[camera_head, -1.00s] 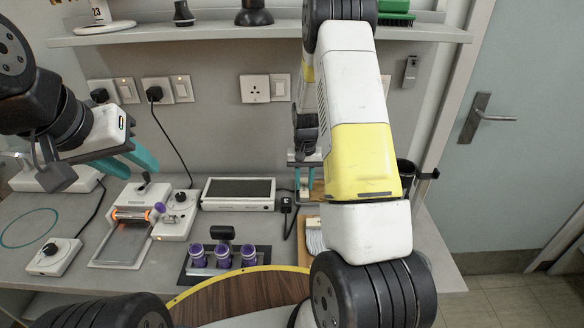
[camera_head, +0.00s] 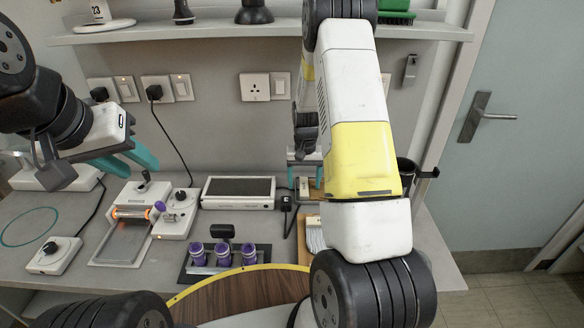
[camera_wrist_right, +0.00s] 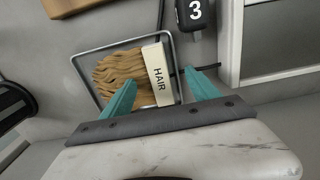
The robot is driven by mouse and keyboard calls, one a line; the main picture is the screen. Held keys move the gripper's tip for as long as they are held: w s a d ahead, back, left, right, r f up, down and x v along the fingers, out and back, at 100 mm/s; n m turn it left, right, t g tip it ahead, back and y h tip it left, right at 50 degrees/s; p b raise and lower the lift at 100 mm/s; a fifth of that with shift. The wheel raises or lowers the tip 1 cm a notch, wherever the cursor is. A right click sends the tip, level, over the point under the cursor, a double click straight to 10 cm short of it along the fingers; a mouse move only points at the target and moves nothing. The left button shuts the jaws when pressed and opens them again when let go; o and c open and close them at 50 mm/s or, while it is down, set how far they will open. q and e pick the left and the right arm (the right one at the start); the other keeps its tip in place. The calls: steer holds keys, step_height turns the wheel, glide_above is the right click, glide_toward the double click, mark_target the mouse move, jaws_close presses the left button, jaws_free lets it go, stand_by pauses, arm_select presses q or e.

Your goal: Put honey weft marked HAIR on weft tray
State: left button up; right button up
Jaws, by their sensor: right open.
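The honey weft (camera_wrist_right: 120,72) is a wavy golden-brown bundle with a white strip marked HAIR (camera_wrist_right: 158,75) at its right end. It lies within a shallow metal-rimmed frame (camera_wrist_right: 120,44); I cannot tell whether this is the weft tray. In the right wrist view, my right gripper (camera_wrist_right: 159,82) is open, its teal fingertips on either side of the marked strip; contact cannot be told. In the head view, my right gripper (camera_head: 305,178) is partly behind my arm, and the weft cannot be made out. My left gripper (camera_head: 132,165) is open and empty above the left bench.
A roller device (camera_head: 130,222) and a small screen unit (camera_head: 238,192) stand on the bench. A shelf (camera_head: 240,32) runs above.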

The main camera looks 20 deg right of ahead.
steer(key=shift+r, duration=3.5)
steer(key=shift+r, duration=0.1)
steer(key=s+a+r, duration=0.3)
steer(key=s, duration=0.4)
steer(key=s+a+r, duration=0.2)
steer(key=s+a, duration=0.1)
steer(key=s, duration=0.5)
steer(key=s+a+r+n+t, duration=0.1)
steer(key=s+r+t, duration=0.1)
steer(key=r, duration=0.4)
steer(key=s+a+r+n+t+y, duration=0.1)
steer(key=s+r+t, duration=0.1)
steer(key=s+r, duration=0.3)
steer(key=s+r+n+t+y, duration=0.1)
steer(key=s+r, duration=0.3)
steer(key=r, duration=0.5)
steer(key=shift+a+r+n+t, duration=0.15)
steer(key=shift+a+n+t, duration=0.2)
steer(key=shift+t, duration=0.25)
